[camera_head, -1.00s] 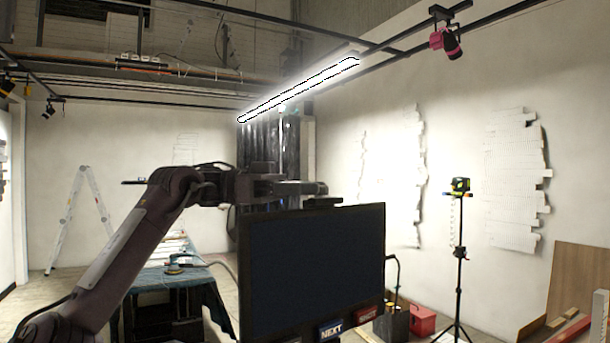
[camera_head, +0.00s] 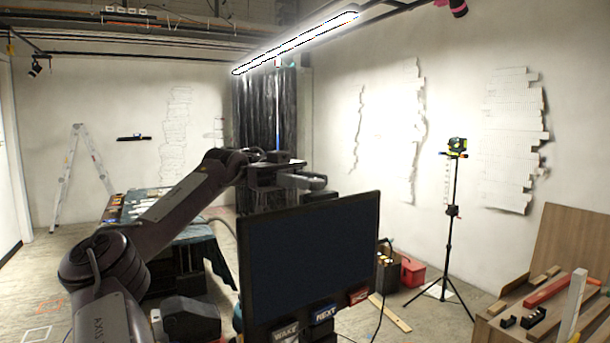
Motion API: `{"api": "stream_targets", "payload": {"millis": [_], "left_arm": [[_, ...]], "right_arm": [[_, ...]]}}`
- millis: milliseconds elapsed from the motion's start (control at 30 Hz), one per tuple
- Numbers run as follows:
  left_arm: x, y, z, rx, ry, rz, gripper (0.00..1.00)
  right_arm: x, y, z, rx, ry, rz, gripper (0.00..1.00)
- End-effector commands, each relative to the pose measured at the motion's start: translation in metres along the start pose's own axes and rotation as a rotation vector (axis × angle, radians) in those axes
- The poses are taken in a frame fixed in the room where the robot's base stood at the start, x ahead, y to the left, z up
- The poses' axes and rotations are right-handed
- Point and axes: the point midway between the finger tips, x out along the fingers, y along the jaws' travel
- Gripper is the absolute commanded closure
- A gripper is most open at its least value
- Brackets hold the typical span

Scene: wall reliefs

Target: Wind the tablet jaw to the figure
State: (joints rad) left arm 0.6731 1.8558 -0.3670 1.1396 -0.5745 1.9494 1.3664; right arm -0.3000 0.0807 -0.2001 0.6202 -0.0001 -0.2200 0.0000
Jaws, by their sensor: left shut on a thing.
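A dark, blank screen (camera_head: 310,255) stands upright at bottom centre in the head view, with WAKE, NEXT (camera_head: 325,314) and RESET buttons along its lower edge. No figure shows on it. My left arm comes in from the lower left and bends at mid-picture. My left gripper (camera_head: 318,190) is by the screen's upper edge, partly hidden behind it. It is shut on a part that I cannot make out. I cannot clearly identify the tablet jaw. My right gripper is not in view.
A wooden bench (camera_head: 540,318) with loose bars stands at lower right. A tripod (camera_head: 453,215) with a yellow-green device stands behind it. A red box (camera_head: 412,271) is on the floor. A cloth-draped table (camera_head: 200,250) stands behind my left arm. White reliefs (camera_head: 512,140) hang on the walls.

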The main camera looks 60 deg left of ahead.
Motion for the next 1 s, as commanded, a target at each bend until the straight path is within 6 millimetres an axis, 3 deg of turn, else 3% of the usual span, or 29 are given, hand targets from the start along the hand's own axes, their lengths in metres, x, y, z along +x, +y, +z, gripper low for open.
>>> {"api": "stream_targets", "payload": {"millis": [333, 367, 533, 1000], "left_arm": [[-0.0004, 0.0007, -0.0022, 0.006, 0.0, 0.0, 0.94], [-0.0004, 0.0007, -0.0022, 0.005, 0.0, 0.0, 0.7], [-0.0002, 0.0005, -0.0016, 0.004, 0.0, 0.001, 0.5], [0.0002, 0.0003, -0.0001, 0.001, 0.0, -0.001, 0.5]], "right_arm": [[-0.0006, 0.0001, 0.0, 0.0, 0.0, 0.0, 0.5], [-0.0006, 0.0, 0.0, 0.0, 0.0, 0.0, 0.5], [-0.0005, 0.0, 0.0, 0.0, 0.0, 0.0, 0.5], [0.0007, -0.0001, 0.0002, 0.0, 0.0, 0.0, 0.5]]}}
